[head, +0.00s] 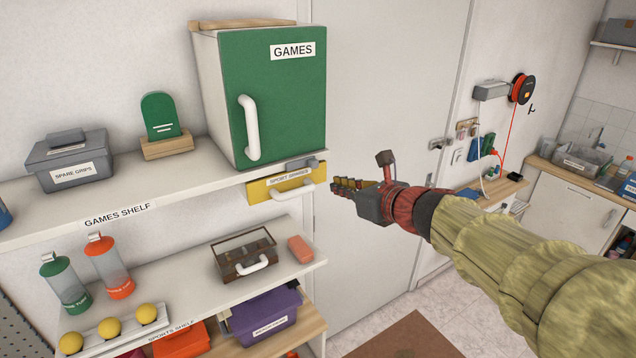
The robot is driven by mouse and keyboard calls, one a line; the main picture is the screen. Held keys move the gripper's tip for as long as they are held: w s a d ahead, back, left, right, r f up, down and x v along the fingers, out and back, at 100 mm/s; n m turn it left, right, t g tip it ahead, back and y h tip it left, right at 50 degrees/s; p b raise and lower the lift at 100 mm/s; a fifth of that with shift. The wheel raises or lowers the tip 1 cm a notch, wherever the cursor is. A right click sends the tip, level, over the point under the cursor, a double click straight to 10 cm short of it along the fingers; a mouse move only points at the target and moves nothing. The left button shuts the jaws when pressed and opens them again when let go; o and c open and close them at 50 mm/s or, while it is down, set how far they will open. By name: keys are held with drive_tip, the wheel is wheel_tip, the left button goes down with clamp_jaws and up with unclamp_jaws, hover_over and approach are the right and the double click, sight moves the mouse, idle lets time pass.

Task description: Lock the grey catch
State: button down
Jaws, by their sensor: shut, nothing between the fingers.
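A grey catch (311,163) sits at the front edge of the upper shelf, above the right part of a yellow drawer (262,192) with a white handle and a label. Whether the catch is locked cannot be told at this size. My gripper (336,183) comes in from the right and points left. Its fingers are shut and empty. The fingertips are just right of the drawer and a little below the catch, apart from it in the picture; the depth between them is hard to judge.
A green-fronted games cabinet (285,110) stands above the drawer. A lower shelf (207,297) holds a brown case (244,255), bottles and a pink block (300,249). A white door (385,70) is behind my gripper.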

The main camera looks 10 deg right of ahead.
sight(303, 165)
drive_tip(key=x, duration=1)
drive_tip(key=shift+f, duration=0.15)
drive_tip(key=shift+w+d, duration=0.1)
drive_tip(key=shift+w, duration=0.05)
